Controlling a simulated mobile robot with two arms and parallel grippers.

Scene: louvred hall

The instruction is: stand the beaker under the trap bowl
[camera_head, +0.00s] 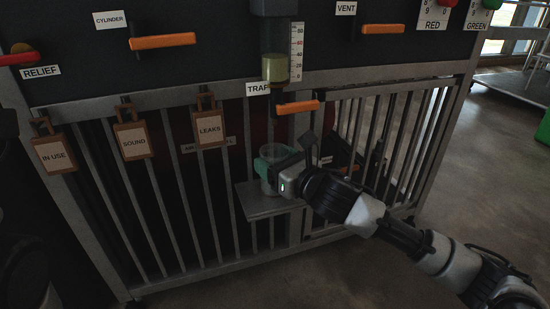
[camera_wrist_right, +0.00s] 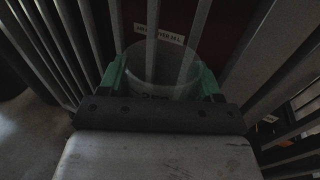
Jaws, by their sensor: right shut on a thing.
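The trap bowl (camera_head: 275,67) is a clear vessel with yellowish-green liquid, fixed to the dark panel above the "TRAP" label. The beaker (camera_wrist_right: 158,72) is clear and upright between the green fingers of my right gripper (camera_wrist_right: 163,82) in the right wrist view. In the head view my right gripper (camera_head: 271,162) is shut on the beaker (camera_head: 270,184), just above a small grey shelf (camera_head: 262,208) on the bars. The beaker is below the trap bowl. I cannot tell whether its base touches the shelf. My left gripper is not in view.
An orange lever (camera_head: 297,107) sticks out between trap bowl and beaker. Wooden tags reading "IN USE" (camera_head: 54,154), "SOUND" (camera_head: 133,141) and "LEAKS" (camera_head: 209,128) hang on the rail at left. Grey bars stand behind the shelf. The floor (camera_head: 470,170) at right is clear.

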